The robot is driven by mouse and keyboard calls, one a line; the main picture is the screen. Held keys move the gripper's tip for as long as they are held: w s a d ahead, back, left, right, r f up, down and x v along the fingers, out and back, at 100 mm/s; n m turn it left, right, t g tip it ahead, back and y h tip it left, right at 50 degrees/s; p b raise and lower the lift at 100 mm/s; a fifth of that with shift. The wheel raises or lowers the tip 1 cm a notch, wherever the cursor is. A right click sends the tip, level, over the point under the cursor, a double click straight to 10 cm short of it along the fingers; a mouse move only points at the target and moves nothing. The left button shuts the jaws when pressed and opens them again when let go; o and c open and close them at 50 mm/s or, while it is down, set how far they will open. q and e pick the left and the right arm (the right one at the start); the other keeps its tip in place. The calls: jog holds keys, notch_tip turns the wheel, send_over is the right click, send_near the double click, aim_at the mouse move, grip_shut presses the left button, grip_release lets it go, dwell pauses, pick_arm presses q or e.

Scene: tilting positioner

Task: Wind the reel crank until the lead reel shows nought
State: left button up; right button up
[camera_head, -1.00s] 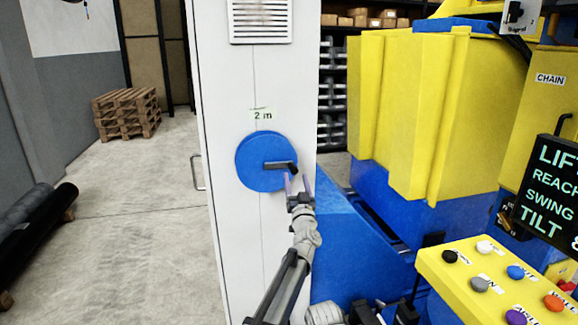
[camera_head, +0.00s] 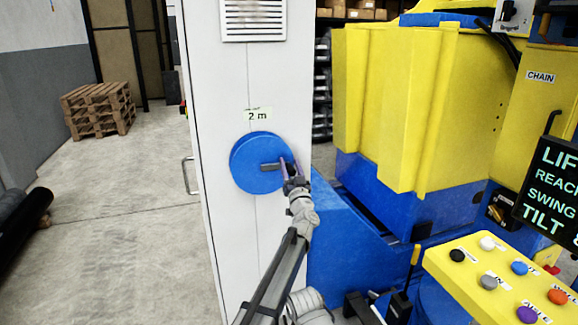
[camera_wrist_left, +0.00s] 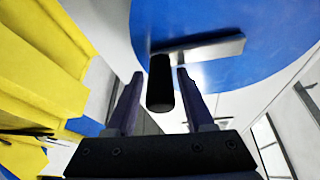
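The blue reel (camera_head: 247,153) is a round disc on the front of a pale cabinet, with a label (camera_head: 257,114) above it reading "2 m". A grey crank arm (camera_wrist_left: 205,48) crosses the reel and points right in the head view. Its black handle (camera_wrist_left: 160,84) sticks out towards the left wrist camera. My left gripper (camera_head: 288,164) is at the handle end of the crank. In the left wrist view its fingers (camera_wrist_left: 157,88) are open on either side of the handle, with a gap showing on both sides. My right gripper is not in view.
The pale cabinet (camera_head: 220,90) stands upright with a vent above the reel. A large yellow and blue machine (camera_head: 395,110) stands close on the right. A yellow button panel (camera_head: 470,262) and a dark display (camera_head: 555,190) are at lower right. Open floor lies left, with pallets (camera_head: 98,108).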

pick_arm(q)
grip_shut()
dwell(1.1)
